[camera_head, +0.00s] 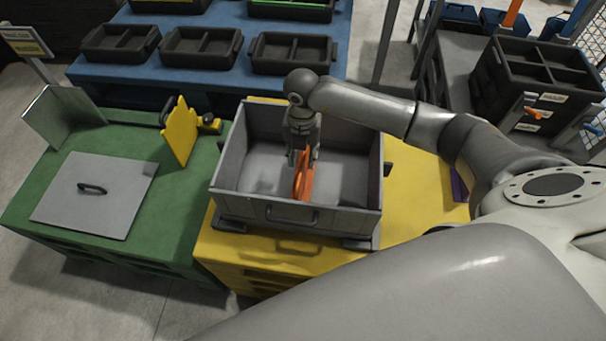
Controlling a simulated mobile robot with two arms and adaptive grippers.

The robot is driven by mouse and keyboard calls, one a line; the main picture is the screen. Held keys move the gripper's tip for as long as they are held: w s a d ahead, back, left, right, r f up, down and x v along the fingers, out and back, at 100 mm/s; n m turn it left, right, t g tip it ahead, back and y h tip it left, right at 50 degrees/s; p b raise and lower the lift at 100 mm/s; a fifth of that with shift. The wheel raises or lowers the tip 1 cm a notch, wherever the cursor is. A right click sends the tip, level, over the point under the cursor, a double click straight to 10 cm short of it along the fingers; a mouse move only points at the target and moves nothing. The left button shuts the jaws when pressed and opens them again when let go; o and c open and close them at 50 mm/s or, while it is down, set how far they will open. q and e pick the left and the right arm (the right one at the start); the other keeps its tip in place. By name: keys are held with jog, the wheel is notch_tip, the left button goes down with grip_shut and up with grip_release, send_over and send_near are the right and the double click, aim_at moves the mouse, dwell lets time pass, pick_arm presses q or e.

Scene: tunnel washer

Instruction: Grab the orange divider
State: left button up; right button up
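The orange divider (304,182) stands inside a grey open bin (235,200) on the yellow table, near the middle of the bin. My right arm comes in from the right over the bin's far wall. My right gripper (303,156) points down into the bin, at the upper far end of the divider. Its fingers appear to be on either side of the divider, but whether they are closed on it is too small to tell. My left gripper is not in view.
The yellow table (425,195) has free room right of the bin. The green table (150,230) at left bears a grey lidded panel (90,195) and a yellow upright plate (180,132). Black trays (290,52) line the blue table behind. A black compartment crate (535,85) stands at right.

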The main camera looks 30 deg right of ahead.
notch_tip(320, 180, down, 5)
jog(key=b, duration=0.3)
jog(key=shift+r, duration=0.1)
grip_shut()
